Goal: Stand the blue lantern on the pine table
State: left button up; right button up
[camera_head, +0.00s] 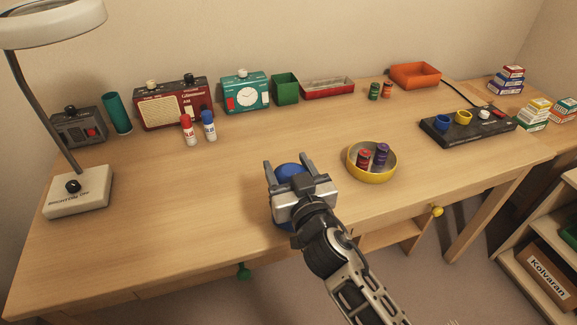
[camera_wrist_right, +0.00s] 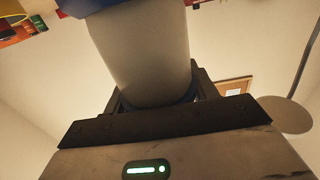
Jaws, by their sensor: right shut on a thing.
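My right gripper (camera_head: 288,164) is over the front middle of the light wooden table (camera_head: 180,215), its fingers either side of a blue lantern (camera_head: 289,172). It is shut on the lantern. In the head view the lantern's rounded blue top shows between the fingers, and a bit of blue shows below them; the gripper hides the rest. In the right wrist view the lantern's pale cylindrical body (camera_wrist_right: 142,58) stands between the fingers, with a blue part at the picture's top. I cannot tell whether its base touches the table. My left gripper is not in view.
A yellow bowl (camera_head: 384,175) holding small tins stands close to the right of the gripper. Red and blue-capped bottles (camera_head: 209,127) stand behind left. A desk lamp (camera_head: 75,200), radios and boxes line the left and back. The table's front left is clear.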

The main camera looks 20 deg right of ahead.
pick_arm(q)
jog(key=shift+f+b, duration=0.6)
jog(key=shift+b, duration=0.05)
pick_arm(e)
jog(key=shift+f, duration=0.55)
jog(key=o, duration=1.8)
jog(key=shift+s, duration=0.1)
